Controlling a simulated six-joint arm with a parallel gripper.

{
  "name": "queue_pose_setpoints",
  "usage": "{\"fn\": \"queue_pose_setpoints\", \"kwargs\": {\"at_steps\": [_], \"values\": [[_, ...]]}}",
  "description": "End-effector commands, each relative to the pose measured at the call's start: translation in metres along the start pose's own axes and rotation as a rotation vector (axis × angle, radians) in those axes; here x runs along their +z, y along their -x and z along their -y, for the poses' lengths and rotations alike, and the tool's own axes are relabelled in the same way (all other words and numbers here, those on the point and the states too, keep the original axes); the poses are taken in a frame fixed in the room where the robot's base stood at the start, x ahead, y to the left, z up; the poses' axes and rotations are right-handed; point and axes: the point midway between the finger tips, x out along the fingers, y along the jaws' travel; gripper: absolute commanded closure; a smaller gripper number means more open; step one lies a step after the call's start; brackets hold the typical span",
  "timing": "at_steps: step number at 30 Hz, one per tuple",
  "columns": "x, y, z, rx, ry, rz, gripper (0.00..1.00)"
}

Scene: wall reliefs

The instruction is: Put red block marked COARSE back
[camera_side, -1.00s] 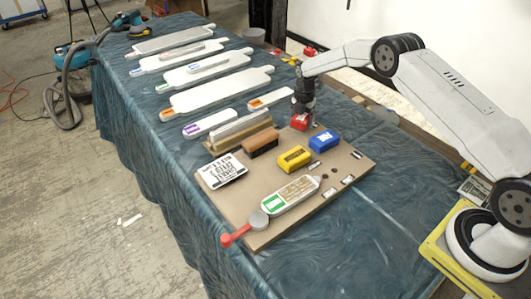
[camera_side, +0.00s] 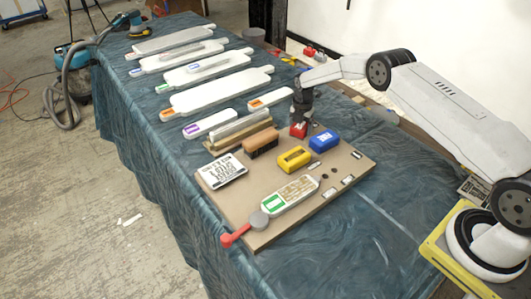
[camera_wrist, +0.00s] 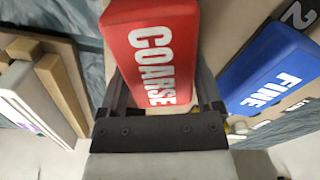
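The red block marked COARSE (camera_wrist: 152,50) fills the middle of the wrist view, its white lettering facing the camera. My gripper (camera_wrist: 160,95) is shut on it, with a finger along each side. In the side view the red block (camera_side: 298,131) is under my gripper (camera_side: 301,119), at the far edge of the brown board (camera_side: 228,206). I cannot tell whether its underside touches the board. The blue block marked FINE (camera_wrist: 270,80) is to its right; it also shows in the side view (camera_side: 325,141). The yellow block (camera_side: 293,159) sits nearer on the board.
A brown block (camera_side: 261,144) and an upright pale bar in a wooden holder (camera_side: 238,128) stand to the left. A lettered white card (camera_side: 222,171), a green-labelled paddle (camera_side: 290,195) and a red-handled tool (camera_side: 237,235) lie on the board. Several white paddles (camera_side: 213,95) lie beyond.

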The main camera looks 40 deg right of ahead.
Motion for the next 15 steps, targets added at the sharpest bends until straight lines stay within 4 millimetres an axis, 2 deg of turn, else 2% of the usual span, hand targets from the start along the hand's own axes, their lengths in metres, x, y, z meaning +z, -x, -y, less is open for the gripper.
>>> {"fn": "queue_pose_setpoints", "kwargs": {"at_steps": [15], "values": [[0.0001,0.0062,-0.0002,0.001,0.000,0.000,0.00]]}}
